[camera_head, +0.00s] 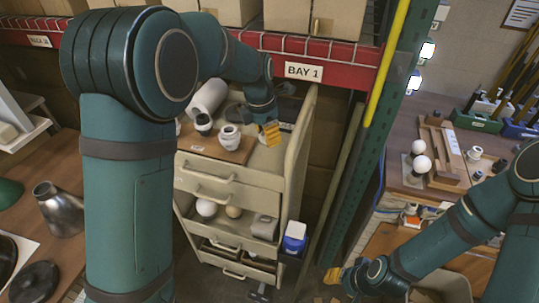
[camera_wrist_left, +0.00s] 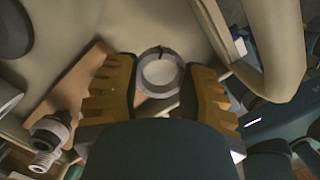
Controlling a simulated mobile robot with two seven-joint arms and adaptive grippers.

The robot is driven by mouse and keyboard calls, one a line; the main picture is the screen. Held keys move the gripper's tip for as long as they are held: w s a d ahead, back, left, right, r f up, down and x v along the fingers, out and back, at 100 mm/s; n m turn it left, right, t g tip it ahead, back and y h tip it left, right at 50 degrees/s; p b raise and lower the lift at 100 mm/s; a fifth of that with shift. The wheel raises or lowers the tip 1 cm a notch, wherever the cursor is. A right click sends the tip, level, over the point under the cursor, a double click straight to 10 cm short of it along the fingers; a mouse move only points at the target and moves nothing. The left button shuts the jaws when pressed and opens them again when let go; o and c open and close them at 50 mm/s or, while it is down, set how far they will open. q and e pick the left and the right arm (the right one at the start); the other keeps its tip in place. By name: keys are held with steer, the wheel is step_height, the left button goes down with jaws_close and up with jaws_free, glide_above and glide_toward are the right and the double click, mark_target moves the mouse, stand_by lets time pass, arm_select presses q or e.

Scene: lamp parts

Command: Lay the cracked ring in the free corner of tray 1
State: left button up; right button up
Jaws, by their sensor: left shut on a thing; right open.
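The cracked ring (camera_wrist_left: 143,82) is a pale grey ring with a dark crack at its far side. In the left wrist view it sits between the yellow fingers of my left gripper (camera_wrist_left: 160,76), which is shut on it. In the head view this gripper (camera_head: 271,134) is over the right part of the cart's top, and the ring cannot be made out there. My right gripper (camera_head: 333,276) is low at the bottom centre, open. No label for tray 1 is readable; a brown board (camera_head: 242,152) with white and dark lamp parts lies on the cart top.
The beige cart (camera_head: 205,168) has a raised rim (camera_wrist_left: 235,35) close to the right of my left gripper. A white fitting (camera_head: 230,137) and a dark-topped part (camera_head: 204,124) stand on the board. Bare cart top shows beyond the ring in the wrist view.

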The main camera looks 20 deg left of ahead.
mark_target(269, 161)
arm_select(q)
step_height(269, 161, down, 8)
steer(key=shift+f+b, duration=0.25)
steer(key=shift+b, duration=0.6)
steer(key=shift+r, duration=0.1)
steer(key=o, duration=1.2)
steer(key=r+p, duration=0.1)
steer(key=r, duration=0.3)
steer(key=s+a+r, duration=0.1)
steer(key=r, duration=0.3)
steer(key=r+p, duration=0.1)
steer(key=r, duration=0.3)
steer(key=shift+s+a+p, duration=0.15)
steer(key=shift+a+p, duration=0.05)
steer(key=shift+p, duration=0.1)
steer(key=shift+f, duration=0.15)
